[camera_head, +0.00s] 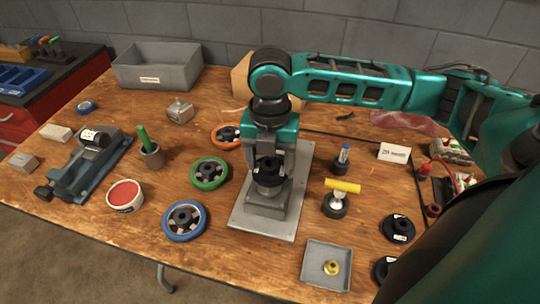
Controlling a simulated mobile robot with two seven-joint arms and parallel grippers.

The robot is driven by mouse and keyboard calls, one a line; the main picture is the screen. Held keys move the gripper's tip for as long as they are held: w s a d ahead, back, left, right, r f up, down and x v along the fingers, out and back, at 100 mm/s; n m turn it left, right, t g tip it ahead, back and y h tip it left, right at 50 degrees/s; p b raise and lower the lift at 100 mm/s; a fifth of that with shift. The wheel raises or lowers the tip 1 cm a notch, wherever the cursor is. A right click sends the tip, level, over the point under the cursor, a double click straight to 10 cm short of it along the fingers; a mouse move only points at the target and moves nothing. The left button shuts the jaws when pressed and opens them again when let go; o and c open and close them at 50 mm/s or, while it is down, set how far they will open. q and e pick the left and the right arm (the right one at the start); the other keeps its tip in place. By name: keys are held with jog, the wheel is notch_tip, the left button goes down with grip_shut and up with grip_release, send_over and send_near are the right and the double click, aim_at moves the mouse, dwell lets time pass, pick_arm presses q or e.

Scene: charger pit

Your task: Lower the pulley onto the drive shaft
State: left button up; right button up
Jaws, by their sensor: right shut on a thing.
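My right gripper (268,163) points down above the grey block (268,205) on the metal base plate (255,216), with its arm coming in from the right. It is shut on a dark round pulley (268,186), which sits right over the block. The drive shaft is hidden by the pulley and gripper. I cannot tell whether the pulley is around the shaft or just above it. My left gripper is not in view.
Blue (170,234), green (198,184) and orange wheels lie left of the plate. A red-topped tub (124,196) and a vise (75,180) stand farther left. Right of the plate are a yellow-handled tool (342,186), a grey tray (315,277) and black discs (398,229).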

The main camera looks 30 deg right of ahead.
aim_at(270, 172)
jog(key=shift+f, duration=0.4)
jog(key=shift+r, duration=0.1)
dwell(0.5)
jog(key=shift+p, duration=0.6)
jog(key=shift+f+b, duration=0.5)
jog(key=shift+f, duration=1)
jog(key=shift+f, duration=0.15)
dwell(0.3)
jog(key=o, duration=1.2)
notch_tip(270, 172, up, 13)
jog(key=p, duration=0.3)
